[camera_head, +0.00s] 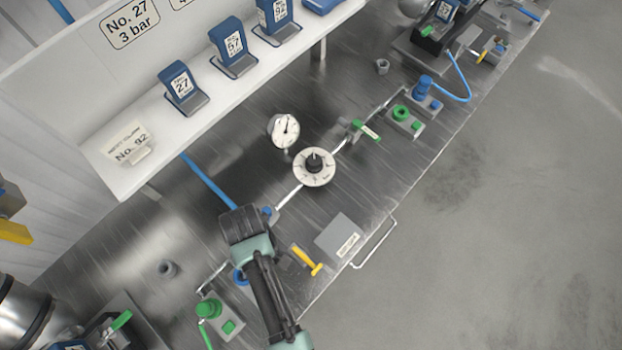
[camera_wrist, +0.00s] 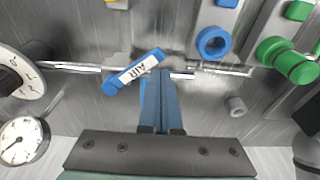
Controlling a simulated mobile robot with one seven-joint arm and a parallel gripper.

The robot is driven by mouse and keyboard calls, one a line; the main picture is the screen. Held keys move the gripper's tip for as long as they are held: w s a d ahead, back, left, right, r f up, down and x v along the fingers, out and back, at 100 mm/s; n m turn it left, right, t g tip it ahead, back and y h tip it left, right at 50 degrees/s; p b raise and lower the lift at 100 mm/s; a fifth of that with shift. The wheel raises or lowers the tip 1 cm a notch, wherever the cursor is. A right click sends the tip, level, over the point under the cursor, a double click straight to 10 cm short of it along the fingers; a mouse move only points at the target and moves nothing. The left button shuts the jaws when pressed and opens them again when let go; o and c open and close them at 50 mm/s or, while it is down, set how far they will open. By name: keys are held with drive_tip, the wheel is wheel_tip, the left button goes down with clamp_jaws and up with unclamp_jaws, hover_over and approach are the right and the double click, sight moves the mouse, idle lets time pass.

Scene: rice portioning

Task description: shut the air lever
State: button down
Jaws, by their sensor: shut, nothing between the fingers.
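The air lever (camera_wrist: 133,72) is a blue bar with a white AIR label. In the wrist view it lies at a slant across the metal pipe, neither in line with it nor square to it. In the head view only a small blue part (camera_head: 267,211) shows beside my gripper, which hides the rest. My gripper (camera_head: 244,222) is above the pipe line at the lever. In the wrist view its fingers (camera_wrist: 161,76) are shut and empty, close to the lever's right end; I cannot tell whether they touch it.
A round dial (camera_head: 314,166) and a gauge (camera_head: 283,130) stand along the pipe, with a green lever (camera_head: 366,130) beyond. A yellow-handled part (camera_head: 307,260) and a grey plate (camera_head: 340,238) lie near the front edge. A shelf (camera_head: 185,128) with blue stands overhangs the back.

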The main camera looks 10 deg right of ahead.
drive_tip(key=shift+d, duration=0.1)
drive_tip(key=shift+s+d+p, duration=0.2)
drive_tip(key=shift+d+p, duration=0.05)
drive_tip(key=shift+d, duration=0.2)
drive_tip(key=shift+s+d+p, duration=0.2)
drive_tip(key=shift+d+p, duration=0.05)
drive_tip(key=shift+d, duration=0.3)
drive_tip(key=shift+s+d+p, duration=0.1)
drive_tip(key=shift+d+p, duration=0.2)
drive_tip(key=shift+d, duration=0.7)
drive_tip(key=shift+d, duration=0.1)
